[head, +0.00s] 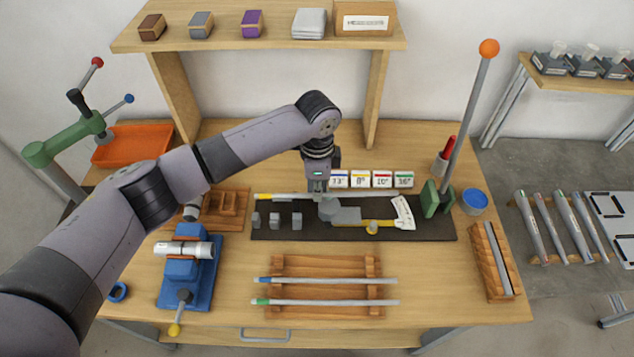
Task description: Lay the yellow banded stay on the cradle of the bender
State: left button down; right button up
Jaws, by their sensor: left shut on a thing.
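My left gripper (318,194) is shut on the yellow banded stay (284,196), a thin grey rod with a yellow band at its left end. The rod lies level across the picture, over the back edge of the bender's dark base plate (300,234). Whether it touches anything cannot be told. In front of it on the plate stand several small grey blocks (274,220), likely the cradle, and a grey round former (343,214) with a yellow-ended arm (405,224). The gripper hides part of the rod's middle. My right gripper is not in view.
A wooden rack (374,267) in front holds a blue banded and a green banded rod. A green bracket with a tall orange-knobbed lever (468,120) stands right. Number cards (382,179) stand behind. A blue vise (183,268) is left, a wooden trough (492,262) right.

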pick_arm(q)
jog(key=shift+f+b, duration=0.4)
jog(key=shift+f, duration=0.1)
jog(key=shift+f+b, duration=0.35)
jog(key=shift+b, duration=0.05)
notch_tip(320, 180, down, 6)
jog(key=b, duration=0.6)
jog(key=shift+f, duration=0.2)
jog(key=shift+f+b, duration=0.5)
jog(key=shift+f, duration=0.45)
jog(key=shift+s+f, duration=0.15)
jog(key=shift+s, duration=0.1)
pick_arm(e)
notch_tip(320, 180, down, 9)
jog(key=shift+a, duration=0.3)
pick_arm(q)
jog(key=shift+s+f, duration=0.1)
jog(key=shift+f, duration=0.05)
jog(key=c, duration=1.7)
grip_release()
jog(key=shift+o, duration=0.5)
jog(key=shift+w+f, duration=0.15)
jog(key=shift+w, duration=0.05)
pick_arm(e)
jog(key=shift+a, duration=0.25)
pick_arm(q)
jog(key=shift+r, duration=0.2)
